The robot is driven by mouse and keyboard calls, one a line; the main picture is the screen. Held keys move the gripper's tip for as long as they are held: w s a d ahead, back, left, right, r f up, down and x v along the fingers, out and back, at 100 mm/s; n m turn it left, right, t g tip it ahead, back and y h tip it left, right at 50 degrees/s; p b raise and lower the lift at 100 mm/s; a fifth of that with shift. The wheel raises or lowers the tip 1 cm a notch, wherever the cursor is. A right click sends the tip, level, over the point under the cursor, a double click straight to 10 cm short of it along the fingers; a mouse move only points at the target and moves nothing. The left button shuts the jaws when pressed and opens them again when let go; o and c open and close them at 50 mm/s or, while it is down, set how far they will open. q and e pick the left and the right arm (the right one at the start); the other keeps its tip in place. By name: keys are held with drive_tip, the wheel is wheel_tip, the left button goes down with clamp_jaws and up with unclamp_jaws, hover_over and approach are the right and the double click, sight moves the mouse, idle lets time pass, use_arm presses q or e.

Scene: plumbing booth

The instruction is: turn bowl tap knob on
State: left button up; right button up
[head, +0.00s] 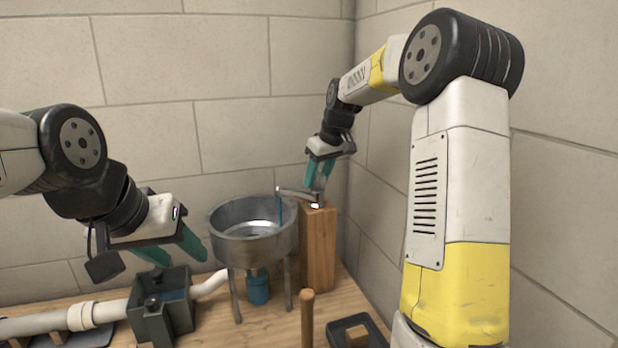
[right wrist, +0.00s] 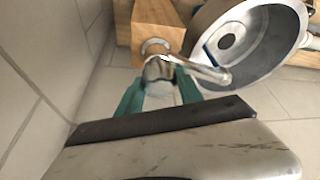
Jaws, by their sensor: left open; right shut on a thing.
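The metal bowl (head: 254,232) stands on thin legs on the wooden bench. The tap (head: 297,194) sits on top of a wooden post (head: 318,248) at the bowl's right, with its spout reaching over the bowl. A thin blue strip (head: 280,211), looking like water, runs from the spout's end into the bowl. My right gripper (head: 319,178) points down at the tap from above. In the right wrist view its teal fingers are shut on the tap knob (right wrist: 160,70), which they partly hide. My left gripper (head: 174,250) is open and empty, left of the bowl.
A dark open box (head: 165,312) with white pipe (head: 48,323) joined to it stands below my left gripper. A blue fitting (head: 258,288) is under the bowl. A wooden dowel (head: 307,318) and a black tray (head: 372,330) are in front. Block walls stand close behind and right.

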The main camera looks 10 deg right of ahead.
drive_tip(key=n+g+y, duration=0.1)
drive_tip(key=n, duration=0.5)
drive_tip(key=shift+n+g+y, duration=0.3)
drive_tip(key=shift+g+y, duration=0.1)
drive_tip(key=shift+d, duration=0.1)
idle(0.3)
drive_tip(key=o, duration=1.4)
drive_tip(key=v, duration=0.7)
drive_tip(key=shift+d+r, duration=0.1)
drive_tip(key=shift+r, duration=0.3)
